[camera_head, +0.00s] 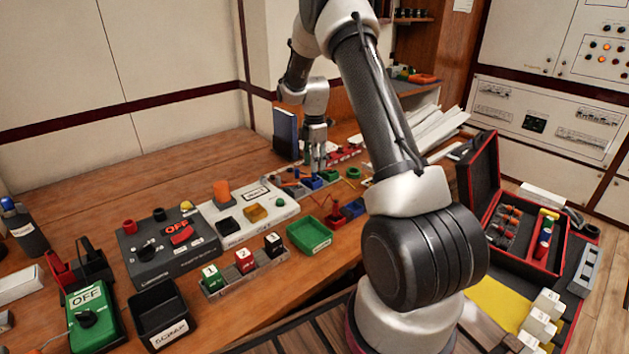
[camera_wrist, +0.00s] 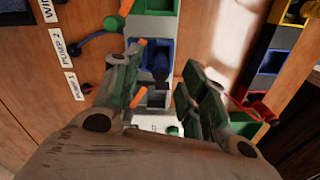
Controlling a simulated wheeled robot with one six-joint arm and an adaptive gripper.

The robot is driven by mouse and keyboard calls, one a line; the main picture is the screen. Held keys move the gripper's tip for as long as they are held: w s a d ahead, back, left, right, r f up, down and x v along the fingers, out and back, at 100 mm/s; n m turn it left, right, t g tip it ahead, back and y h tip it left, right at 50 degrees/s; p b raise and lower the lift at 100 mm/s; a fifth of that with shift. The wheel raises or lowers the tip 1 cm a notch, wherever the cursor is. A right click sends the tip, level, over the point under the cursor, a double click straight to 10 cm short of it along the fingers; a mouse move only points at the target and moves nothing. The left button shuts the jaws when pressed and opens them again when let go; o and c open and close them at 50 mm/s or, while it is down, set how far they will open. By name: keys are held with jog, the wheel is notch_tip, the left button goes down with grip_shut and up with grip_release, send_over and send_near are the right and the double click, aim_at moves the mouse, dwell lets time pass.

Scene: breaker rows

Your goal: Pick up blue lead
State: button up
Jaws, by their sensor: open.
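A dark blue lead (camera_wrist: 92,42) curves on the wooden bench at the upper left in the wrist view, beside the "PUMP 2" label (camera_wrist: 67,46). One end reaches toward the row of coloured compartments. A blue compartment (camera_wrist: 157,62) with a dark blue piece inside lies between and beyond my fingers; a blue block also shows below my gripper in the head view (camera_head: 313,182). My gripper (camera_wrist: 160,78) is open and points down over the row, with nothing visibly held. In the head view my gripper (camera_head: 317,158) hides part of the row, and the lead is too small to tell.
Orange pieces (camera_wrist: 138,97) stick out near the left finger. A black case with yellow and blue parts (camera_wrist: 272,62) stands at the right. In the head view, a green tray (camera_head: 309,235) sits nearer.

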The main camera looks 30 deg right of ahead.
aim_at(314, 178)
notch_tip(314, 178, down, 5)
jog(key=shift+r, duration=0.1)
grip_shut()
jog(key=shift+r, duration=0.1)
